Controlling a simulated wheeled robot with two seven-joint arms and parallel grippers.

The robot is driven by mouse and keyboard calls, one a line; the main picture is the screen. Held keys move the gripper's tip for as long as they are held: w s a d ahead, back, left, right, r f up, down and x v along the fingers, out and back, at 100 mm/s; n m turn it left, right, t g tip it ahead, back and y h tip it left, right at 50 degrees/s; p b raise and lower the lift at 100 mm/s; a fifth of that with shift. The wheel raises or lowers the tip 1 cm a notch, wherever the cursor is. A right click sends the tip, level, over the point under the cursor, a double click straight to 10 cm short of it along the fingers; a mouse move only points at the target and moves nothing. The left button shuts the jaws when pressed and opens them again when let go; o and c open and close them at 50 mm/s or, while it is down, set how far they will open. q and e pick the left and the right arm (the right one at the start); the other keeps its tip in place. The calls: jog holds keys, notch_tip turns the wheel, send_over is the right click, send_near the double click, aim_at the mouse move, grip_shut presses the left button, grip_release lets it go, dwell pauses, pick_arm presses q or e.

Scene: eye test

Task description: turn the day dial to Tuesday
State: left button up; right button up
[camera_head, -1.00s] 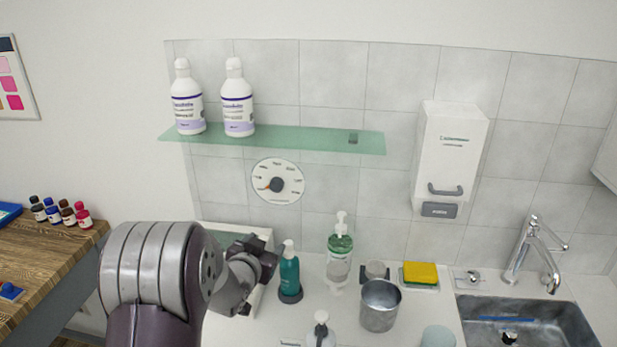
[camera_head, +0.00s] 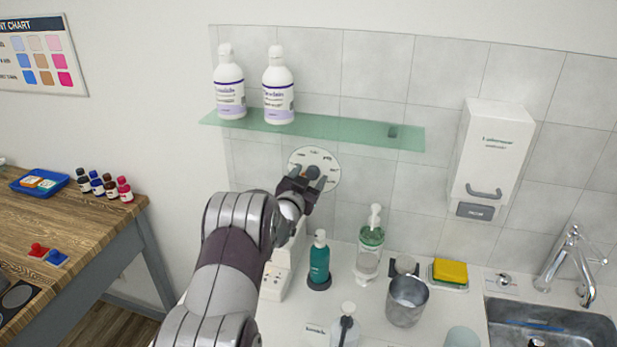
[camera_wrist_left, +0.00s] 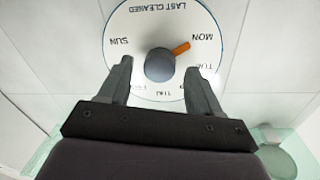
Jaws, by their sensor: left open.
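The day dial (camera_head: 327,158) is a round white plate on the tiled wall under the glass shelf, partly hidden by my left gripper (camera_head: 313,173). In the left wrist view the dial (camera_wrist_left: 150,20) appears upside down, with a dark round knob (camera_wrist_left: 159,65) and an orange pointer (camera_wrist_left: 181,49) directed at MON. TUE sits just below MON there, partly covered by a finger. My left gripper (camera_wrist_left: 158,68) is open, its fingertips on either side of the knob with visible gaps. I cannot tell how deep they reach. My right gripper is not in view.
Above the dial, a glass shelf (camera_head: 360,134) holds two white bottles (camera_head: 230,92) (camera_head: 279,95). Below are a teal bottle (camera_head: 319,262), a green soap bottle (camera_head: 371,245) and a metal cup (camera_head: 406,302). A dispenser (camera_head: 492,150) hangs to the right.

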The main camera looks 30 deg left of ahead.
pick_arm(q)
jog(key=shift+w+f, duration=0.1)
jog(key=shift+c, duration=0.9)
jog(key=c, duration=0.9)
jog(key=shift+o, duration=0.2)
jog(key=shift+f+m+b, duration=0.2)
jog(key=shift+m+b, duration=0.1)
jog(key=shift+b, duration=0.2)
jog(key=m+b, duration=0.5)
jog(key=b, duration=0.3)
jog(key=shift+f, duration=0.15)
jog(key=shift+r+m+g+b, duration=0.2)
jog(key=shift+m+g+b, duration=0.1)
jog(key=shift+m+b, duration=1)
